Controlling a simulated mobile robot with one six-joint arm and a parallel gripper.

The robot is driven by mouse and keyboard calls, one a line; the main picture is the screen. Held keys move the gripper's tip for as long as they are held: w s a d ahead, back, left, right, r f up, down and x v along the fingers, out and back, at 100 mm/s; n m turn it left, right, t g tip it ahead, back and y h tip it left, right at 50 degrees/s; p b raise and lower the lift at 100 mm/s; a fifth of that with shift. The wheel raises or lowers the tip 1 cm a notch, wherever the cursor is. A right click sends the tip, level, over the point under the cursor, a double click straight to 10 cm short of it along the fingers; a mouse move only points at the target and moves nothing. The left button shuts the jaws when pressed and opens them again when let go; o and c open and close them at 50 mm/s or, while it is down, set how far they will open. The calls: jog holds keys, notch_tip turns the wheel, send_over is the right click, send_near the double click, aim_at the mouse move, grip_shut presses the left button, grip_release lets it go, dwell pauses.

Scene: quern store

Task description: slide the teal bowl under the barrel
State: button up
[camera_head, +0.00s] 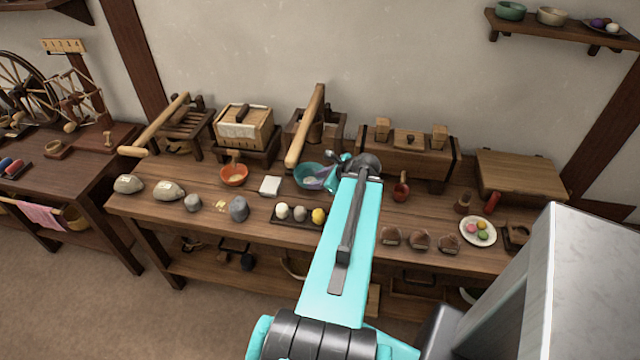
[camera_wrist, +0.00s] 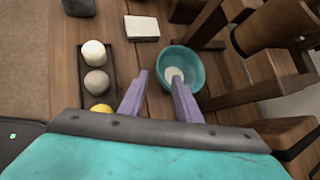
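The teal bowl (camera_head: 304,174) stands upright on the wooden bench, partly hidden by my gripper (camera_head: 321,181) in the head view. In the wrist view the teal bowl (camera_wrist: 190,60) has a pale patch inside it. My gripper (camera_wrist: 160,76) is open. One finger shows over the bowl's inside and the other outside its near-left side; I cannot tell whether either touches. The barrel (camera_head: 316,132) seems to be the dark round body in the wooden stand behind the bowl. It also shows at upper right in the wrist view (camera_wrist: 266,38), beyond the bowl.
A dark tray (camera_head: 284,221) with pale and yellow balls sits in front of the bowl. A white block (camera_head: 270,186) and an orange bowl (camera_head: 233,175) are to the left. A long wooden handle (camera_head: 305,125) leans over the stand.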

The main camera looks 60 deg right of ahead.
aim_at(304, 185)
jog(key=shift+b+x, duration=0.9)
jog(key=shift+b, duration=0.95)
jog(key=shift+p+x, duration=0.75)
jog(key=shift+x, duration=3.3)
grip_shut()
